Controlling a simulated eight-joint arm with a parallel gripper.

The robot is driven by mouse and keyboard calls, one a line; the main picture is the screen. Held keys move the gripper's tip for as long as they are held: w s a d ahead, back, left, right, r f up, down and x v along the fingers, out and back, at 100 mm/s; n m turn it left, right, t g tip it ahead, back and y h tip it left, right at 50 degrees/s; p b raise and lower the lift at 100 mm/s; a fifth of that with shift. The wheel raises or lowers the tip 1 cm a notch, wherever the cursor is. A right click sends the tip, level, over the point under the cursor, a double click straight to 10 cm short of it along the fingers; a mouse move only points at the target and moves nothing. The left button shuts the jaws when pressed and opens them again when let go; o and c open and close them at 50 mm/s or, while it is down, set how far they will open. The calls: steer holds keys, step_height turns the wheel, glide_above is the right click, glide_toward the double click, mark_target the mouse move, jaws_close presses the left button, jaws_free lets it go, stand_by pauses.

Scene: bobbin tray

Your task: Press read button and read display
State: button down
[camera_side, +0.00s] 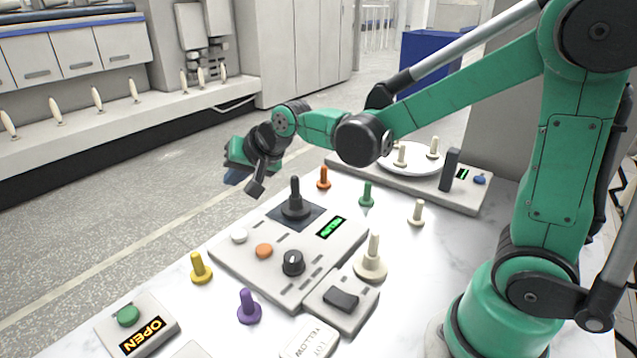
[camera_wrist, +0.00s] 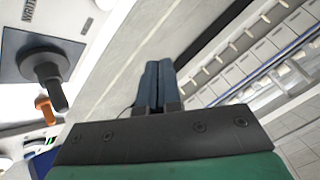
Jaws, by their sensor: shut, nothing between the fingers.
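A grey control box (camera_side: 290,285) stands on the table with a white button (camera_side: 239,236), an orange button (camera_side: 264,250), a black knob (camera_side: 293,262) and a black joystick (camera_side: 295,200). Its small display (camera_side: 331,228) shows green characters too small to read. I cannot tell which button is the read button. My gripper (camera_side: 235,177) is in the air at the table's far-left side, left of the joystick and apart from the buttons. In the wrist view its dark blue fingers (camera_wrist: 158,85) are shut together and empty; the joystick (camera_wrist: 46,70) appears at the left.
Yellow (camera_side: 200,268), purple (camera_side: 248,307), orange (camera_side: 323,178) and green (camera_side: 367,195) bobbins stand around the box. A rear unit (camera_side: 465,197) carries a white plate with cream bobbins and a blue button (camera_side: 479,180). A green button (camera_side: 128,315) sits beside an OPEN sign.

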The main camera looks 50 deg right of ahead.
mark_target(242, 235)
steer(key=shift+w+f, duration=0.25)
steer(key=shift+w, duration=0.25)
steer(key=shift+f, duration=0.15)
steer(key=shift+f, duration=4.3)
steer(key=shift+f, duration=0.4)
steer(key=shift+f, duration=0.4)
steer(key=shift+r, duration=0.85)
